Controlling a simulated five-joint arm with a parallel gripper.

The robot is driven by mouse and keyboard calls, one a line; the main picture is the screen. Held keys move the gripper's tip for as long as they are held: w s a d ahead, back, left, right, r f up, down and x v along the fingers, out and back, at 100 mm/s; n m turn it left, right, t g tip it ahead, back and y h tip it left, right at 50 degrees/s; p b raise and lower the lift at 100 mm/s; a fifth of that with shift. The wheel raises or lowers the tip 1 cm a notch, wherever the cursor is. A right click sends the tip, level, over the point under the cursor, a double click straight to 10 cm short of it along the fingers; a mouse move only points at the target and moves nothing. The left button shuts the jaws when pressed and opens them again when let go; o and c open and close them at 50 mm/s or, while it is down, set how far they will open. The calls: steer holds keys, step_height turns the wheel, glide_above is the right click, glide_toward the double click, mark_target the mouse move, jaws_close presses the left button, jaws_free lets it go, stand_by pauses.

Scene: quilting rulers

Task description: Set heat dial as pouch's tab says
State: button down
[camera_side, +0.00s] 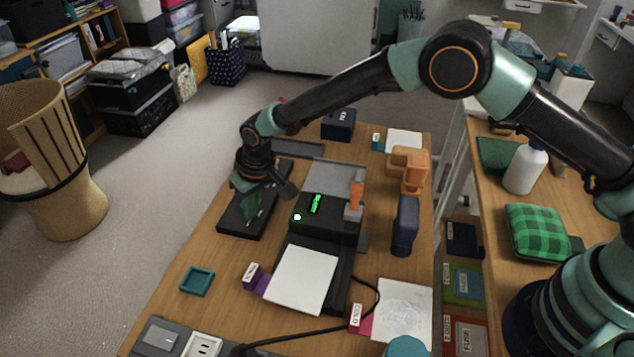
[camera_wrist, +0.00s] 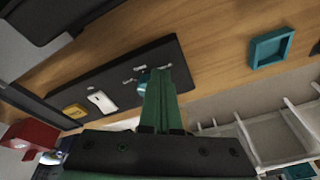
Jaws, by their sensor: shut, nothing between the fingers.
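A black control panel (camera_side: 228,222) lies at the table's left edge. In the wrist view the panel (camera_wrist: 115,72) carries a small teal-blue dial (camera_wrist: 143,82) with tiny white marks that I cannot read. My gripper (camera_side: 247,218) is shut and empty over the panel; in the wrist view its green fingers (camera_wrist: 158,75) reach beside and partly cover the dial. I cannot tell whether they touch it. A white pouch (camera_side: 303,280) lies before the black machine (camera_side: 328,222), with a purple tab (camera_side: 252,276) at its left; its lettering is too small to read surely.
Another white sheet (camera_side: 402,312) lies front right by a pink tab (camera_side: 357,318) that seems to read COLD. The machine shows a green display (camera_side: 316,204). A teal tray (camera_side: 197,281), an orange tool (camera_side: 409,170) and a dark-blue object (camera_side: 405,225) stand around. A black cable crosses the front.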

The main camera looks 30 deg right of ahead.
steer(key=shift+s+r, duration=0.1)
steer(key=shift+s, duration=0.25)
steer(key=v, duration=0.3)
steer(key=w+v, duration=0.1)
steer(key=v, duration=0.1)
steer(key=shift+a+r, duration=0.35)
steer(key=shift+r, duration=0.1)
steer(key=shift+w+d+f, duration=0.15)
steer(key=shift+d+f, duration=0.3)
steer(key=shift+f, duration=0.55)
steer(key=shift+w+d+f, duration=0.15)
steer(key=shift+d+f, duration=0.25)
steer(key=shift+f, duration=0.6)
steer(key=shift+w+d+f, duration=0.15)
steer(key=shift+d+f, duration=0.3)
steer(key=shift+f, duration=0.55)
steer(key=shift+w+a, duration=0.2)
